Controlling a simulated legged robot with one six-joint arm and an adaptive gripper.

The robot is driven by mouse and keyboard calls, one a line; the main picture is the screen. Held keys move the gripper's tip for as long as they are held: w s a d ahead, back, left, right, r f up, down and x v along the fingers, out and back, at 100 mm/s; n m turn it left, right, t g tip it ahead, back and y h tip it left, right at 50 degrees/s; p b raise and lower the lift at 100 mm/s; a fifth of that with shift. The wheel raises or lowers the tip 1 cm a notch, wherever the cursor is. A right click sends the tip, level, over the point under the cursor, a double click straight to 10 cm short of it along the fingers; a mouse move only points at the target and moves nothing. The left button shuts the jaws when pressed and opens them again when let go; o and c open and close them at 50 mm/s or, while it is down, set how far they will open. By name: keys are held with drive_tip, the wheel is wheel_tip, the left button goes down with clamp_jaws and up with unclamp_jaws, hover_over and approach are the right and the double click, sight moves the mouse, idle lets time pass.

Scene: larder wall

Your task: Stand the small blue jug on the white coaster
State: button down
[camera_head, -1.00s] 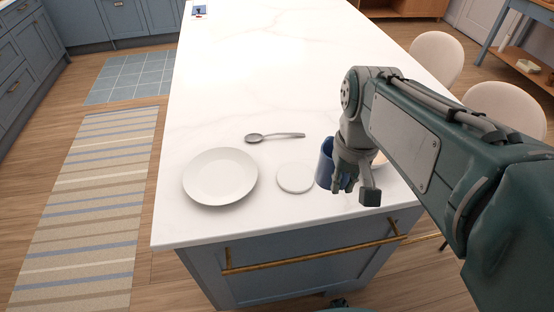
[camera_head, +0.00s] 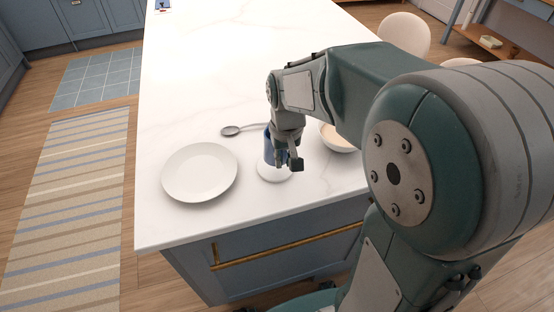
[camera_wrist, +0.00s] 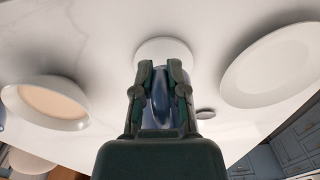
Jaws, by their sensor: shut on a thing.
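The small blue jug (camera_head: 268,150) is upright in the head view, partly hidden behind my gripper (camera_head: 288,160). My gripper is shut on it; in the wrist view the two fingers (camera_wrist: 161,78) lie on either side of the blue jug (camera_wrist: 161,102). The white coaster (camera_head: 273,174) lies flat on the counter, directly below and slightly in front of the jug in the head view. The coaster also shows past the fingertips in the wrist view (camera_wrist: 164,46). I cannot tell whether the jug's base touches the coaster or hangs just above it.
A white plate (camera_head: 200,172) lies left of the coaster. A spoon (camera_head: 232,130) lies behind, partly hidden by the gripper. A pale bowl (camera_head: 340,142) stands to the right, close to my arm. The counter's front edge is near; the marble behind is clear.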

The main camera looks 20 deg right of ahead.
drive_tip(key=shift+w+d+f, duration=0.3)
drive_tip(key=shift+w+f, duration=0.25)
drive_tip(key=shift+f, duration=0.05)
wheel_tip(320, 180, down, 2)
drive_tip(key=shift+w+f, duration=0.15)
drive_tip(key=shift+f, duration=0.05)
drive_tip(key=shift+a+f, duration=0.1)
drive_tip(key=shift+f, duration=0.3)
drive_tip(key=shift+a+f, duration=0.1)
drive_tip(key=shift+a, duration=0.15)
drive_tip(key=shift+f, duration=0.1)
drive_tip(key=c, duration=0.7)
unclamp_jaws()
drive_tip(key=shift+d, duration=0.2)
